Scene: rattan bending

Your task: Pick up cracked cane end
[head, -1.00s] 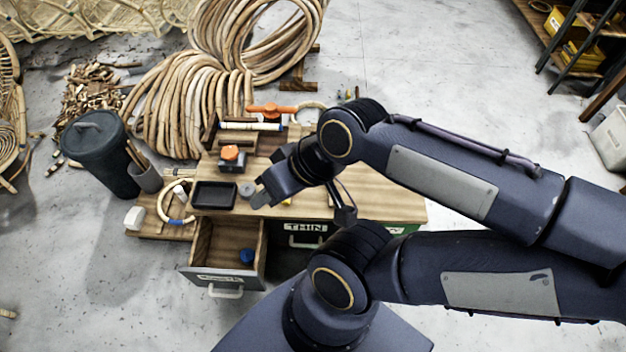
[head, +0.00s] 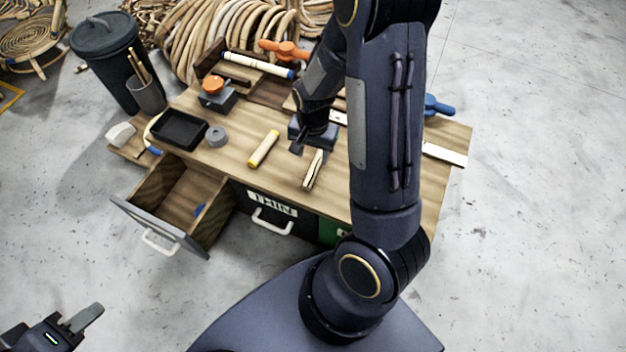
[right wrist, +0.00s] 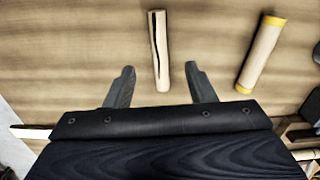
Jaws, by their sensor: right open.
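The cracked cane end (head: 313,170), a short pale piece with a dark lengthwise split, lies on the wooden bench top near its front edge. In the right wrist view the cracked cane end (right wrist: 160,50) lies ahead, its near end between the fingertips. My right gripper (right wrist: 158,84) is open and empty; in the head view it (head: 303,148) hangs just behind the cane, partly hidden by my arm. My left gripper (head: 60,322) is at the bottom left, away from the bench, with its fingers apart and empty.
A cane piece with yellow ends (head: 263,148) lies left of the cracked one. A black tray (head: 178,131), a grey roll (head: 215,136) and an orange-topped block (head: 213,90) stand further left. An open drawer (head: 160,238) juts out at the front left.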

